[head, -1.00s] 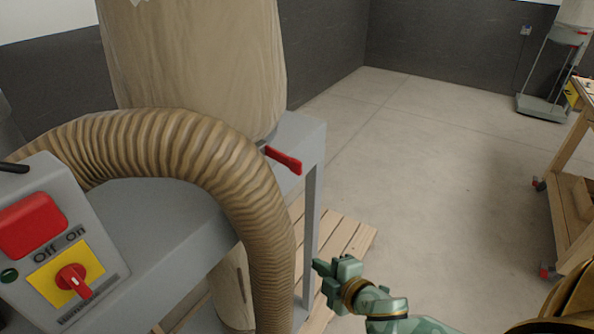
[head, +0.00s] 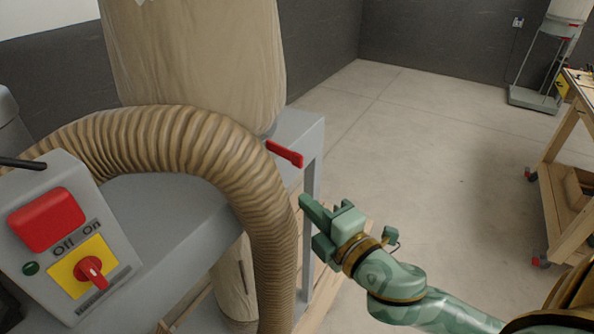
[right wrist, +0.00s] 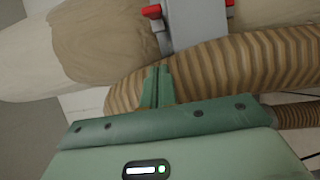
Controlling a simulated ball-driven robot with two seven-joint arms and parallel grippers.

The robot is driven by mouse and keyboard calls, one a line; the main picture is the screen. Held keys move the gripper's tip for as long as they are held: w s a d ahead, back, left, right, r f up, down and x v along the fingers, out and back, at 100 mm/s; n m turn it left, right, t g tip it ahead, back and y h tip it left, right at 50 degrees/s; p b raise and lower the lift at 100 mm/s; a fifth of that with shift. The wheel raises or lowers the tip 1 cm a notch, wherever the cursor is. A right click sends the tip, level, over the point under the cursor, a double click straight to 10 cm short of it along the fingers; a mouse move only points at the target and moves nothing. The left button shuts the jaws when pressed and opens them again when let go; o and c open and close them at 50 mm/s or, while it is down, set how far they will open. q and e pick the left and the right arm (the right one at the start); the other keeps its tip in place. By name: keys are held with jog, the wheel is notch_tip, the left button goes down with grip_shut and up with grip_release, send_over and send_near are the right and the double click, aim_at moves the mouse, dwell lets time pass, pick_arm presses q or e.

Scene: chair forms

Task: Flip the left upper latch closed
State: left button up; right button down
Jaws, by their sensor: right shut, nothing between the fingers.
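A red latch handle (head: 285,154) sticks out to the right from the machine's grey frame, just below the tan dust bag (head: 200,60). In the right wrist view two red latch ends show at the top, one on the left (right wrist: 152,11) and one on the right (right wrist: 229,10) of a grey part. I cannot tell which is the left upper latch. My right gripper (head: 306,203) is shut and empty, below and slightly right of the red handle and apart from it. Its closed fingers (right wrist: 157,76) point toward the grey part in the wrist view. My left gripper is out of view.
A thick ribbed hose (head: 250,175) arches over the grey frame (head: 165,215), left of my right gripper. A switch box (head: 70,230) stands at the left. A wooden workbench (head: 565,180) is at the far right. The floor between is clear.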

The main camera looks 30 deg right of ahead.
jog(key=p, duration=0.2)
send_near(284, 153)
jog(key=w+a, duration=0.3)
jog(key=a, duration=0.2)
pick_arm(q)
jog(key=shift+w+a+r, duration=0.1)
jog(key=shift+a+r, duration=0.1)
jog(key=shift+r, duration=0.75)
pick_arm(e)
jog(key=d, duration=0.2)
jog(key=w+d, duration=0.1)
jog(key=d, duration=0.1)
jog(key=shift+f, duration=0.3)
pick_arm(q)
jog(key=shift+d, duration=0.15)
pick_arm(e)
jog(key=shift+d+y, duration=0.1)
jog(key=shift+y, duration=0.3)
